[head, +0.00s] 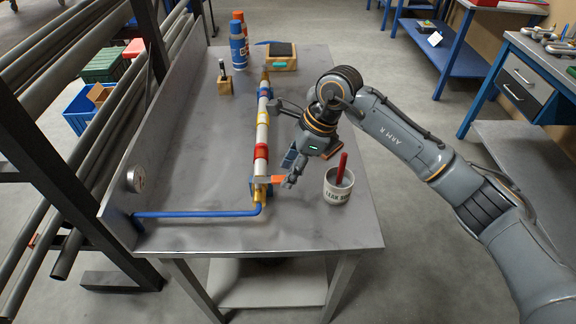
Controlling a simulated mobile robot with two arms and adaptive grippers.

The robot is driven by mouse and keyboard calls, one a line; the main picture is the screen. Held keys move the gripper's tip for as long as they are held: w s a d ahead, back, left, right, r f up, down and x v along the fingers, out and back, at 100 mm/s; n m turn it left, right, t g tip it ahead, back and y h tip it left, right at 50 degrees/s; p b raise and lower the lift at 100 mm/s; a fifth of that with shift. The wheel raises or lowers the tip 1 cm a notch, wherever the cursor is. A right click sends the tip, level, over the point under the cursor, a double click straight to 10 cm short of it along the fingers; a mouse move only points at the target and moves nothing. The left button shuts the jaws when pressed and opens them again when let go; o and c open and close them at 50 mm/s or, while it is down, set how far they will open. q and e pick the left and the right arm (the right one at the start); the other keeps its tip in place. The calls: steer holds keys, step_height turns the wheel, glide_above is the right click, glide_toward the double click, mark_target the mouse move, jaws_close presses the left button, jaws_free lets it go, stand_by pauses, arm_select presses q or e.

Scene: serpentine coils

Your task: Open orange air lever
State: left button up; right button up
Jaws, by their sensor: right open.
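The orange air lever (268,180) sits on a brass valve (260,193) near the front end of a pipe run on the grey bench. The lever points to the right, across the pipe. My right gripper (280,145) is open, with its fingers spread beside the pipe, right of it. The lower finger is close to the lever's free end; whether it touches I cannot tell. Nothing shows between the fingers. My left gripper is out of view.
A white cup (339,187) with a red-handled tool stands right of the lever.

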steer(key=shift+a+f, duration=0.15)
steer(key=shift+f, duration=0.35)
jaws_close()
